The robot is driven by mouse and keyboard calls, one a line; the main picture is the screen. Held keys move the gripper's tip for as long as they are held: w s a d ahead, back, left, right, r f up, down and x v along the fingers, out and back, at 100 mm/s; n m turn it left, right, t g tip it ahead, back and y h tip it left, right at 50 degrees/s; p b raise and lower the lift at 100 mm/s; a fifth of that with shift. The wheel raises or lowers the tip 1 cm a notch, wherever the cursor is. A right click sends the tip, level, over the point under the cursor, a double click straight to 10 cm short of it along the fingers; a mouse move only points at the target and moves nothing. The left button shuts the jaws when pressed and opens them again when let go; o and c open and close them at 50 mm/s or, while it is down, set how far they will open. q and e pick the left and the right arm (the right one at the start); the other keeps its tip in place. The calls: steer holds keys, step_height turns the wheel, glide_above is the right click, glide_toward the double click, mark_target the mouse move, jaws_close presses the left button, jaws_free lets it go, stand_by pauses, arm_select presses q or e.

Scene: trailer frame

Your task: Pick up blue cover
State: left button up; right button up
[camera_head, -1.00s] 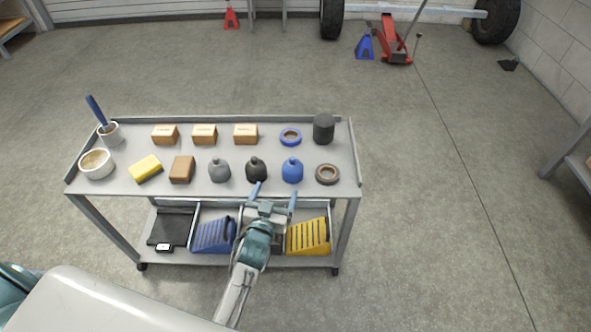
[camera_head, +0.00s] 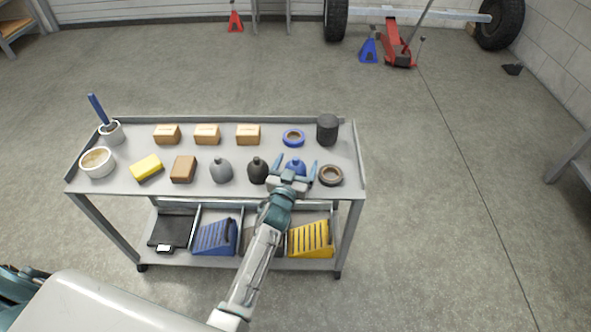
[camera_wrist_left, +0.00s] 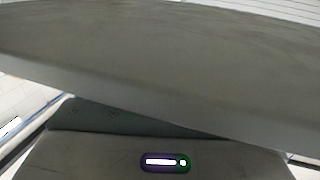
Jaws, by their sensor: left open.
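The blue cover (camera_head: 296,164) is a rounded cap with a small knob, in the front row on the cart's top shelf. My left gripper (camera_head: 297,168) is open in the head view, with its fingers on either side of the blue cover; the palm hides the cover's lower part. I cannot tell whether the fingers touch it. The left wrist view shows mostly a blurred grey surface close up, and no blue cover. My right gripper is not in view.
A black cover (camera_head: 257,169) and a grey cover (camera_head: 221,171) stand to the left. Behind are a blue ring (camera_head: 293,138) and a dark cylinder (camera_head: 327,129). The cart (camera_head: 120,187) has a raised back rim.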

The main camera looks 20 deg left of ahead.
arm_select(q)
steer(key=shift+w, duration=0.35)
steer(key=shift+c, duration=0.5)
steer(key=c, duration=1)
steer(key=shift+o, duration=0.2)
steer(key=shift+r, duration=0.2)
